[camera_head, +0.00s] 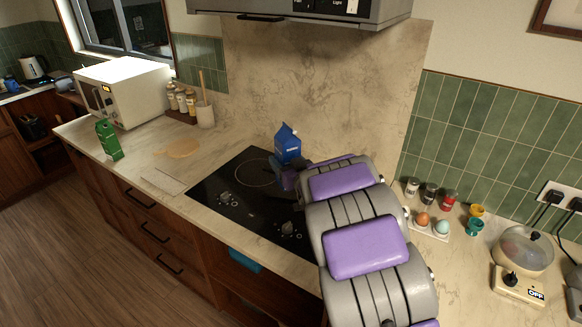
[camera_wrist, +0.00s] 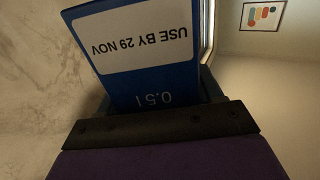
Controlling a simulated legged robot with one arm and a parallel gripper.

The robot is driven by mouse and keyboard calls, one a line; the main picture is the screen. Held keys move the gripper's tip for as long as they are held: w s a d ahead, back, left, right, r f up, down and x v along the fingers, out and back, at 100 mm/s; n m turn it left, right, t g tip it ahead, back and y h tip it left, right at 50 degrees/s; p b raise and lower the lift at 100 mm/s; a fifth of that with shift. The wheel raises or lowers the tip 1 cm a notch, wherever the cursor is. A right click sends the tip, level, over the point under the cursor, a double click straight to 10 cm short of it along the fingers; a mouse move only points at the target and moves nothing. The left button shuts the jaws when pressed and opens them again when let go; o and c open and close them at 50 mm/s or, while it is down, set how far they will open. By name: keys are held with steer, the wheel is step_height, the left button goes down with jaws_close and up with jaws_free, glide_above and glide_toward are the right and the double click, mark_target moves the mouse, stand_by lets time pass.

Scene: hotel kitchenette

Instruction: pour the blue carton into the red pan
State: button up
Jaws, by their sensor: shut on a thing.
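The blue carton (camera_head: 288,143) is in my gripper (camera_head: 287,174) above the far right part of the black hob (camera_head: 225,202). It looks roughly upright, with its gabled top up. In the wrist view the carton (camera_wrist: 135,40) fills the space ahead of the dark gripper (camera_wrist: 155,115), its white label reading upside down. My gripper is shut on the lower part of the carton. I do not see the red pan in either view. My arm covers the right part of the hob and the counter behind it.
Spice jars, eggs and a small cooker (camera_head: 523,250) are right of my arm. The range hood (camera_head: 300,12) hangs above.

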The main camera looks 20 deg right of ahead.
steer(key=w+d+f+m+h+b, duration=0.1)
steer(key=w+d+f+h+b, duration=0.15)
steer(key=w+d+f, duration=0.55)
steer(key=a+m+p, duration=0.1)
steer(key=m, duration=0.1)
steer(key=a+m+p, duration=0.1)
steer(key=m, duration=0.1)
steer(key=a+r+m+p, duration=0.1)
steer(key=a, duration=0.1)
steer(key=shift+m+y+p, duration=0.35)
steer(key=shift+m+p, duration=0.05)
steer(key=shift+s+a+m+p, duration=0.1)
steer(key=shift+a+m+p, duration=0.45)
steer(key=shift+p, duration=0.65)
steer(key=shift+f, duration=0.2)
steer(key=shift+m, duration=0.65)
steer(key=shift+a+f, duration=0.15)
steer(key=shift+f, duration=1.2)
steer(key=shift+a+f, duration=0.1)
steer(key=shift+f, duration=1.25)
steer(key=shift+a+m+p, duration=0.2)
steer(key=shift+m+p, duration=0.3)
steer(key=shift+p, duration=0.55)
steer(key=shift+a+f+m+p, duration=0.2)
steer(key=shift+m+p, duration=0.1)
steer(key=shift+p, duration=0.15)
steer(key=shift+f+m+p, duration=0.15)
steer(key=shift+m+p, duration=0.25)
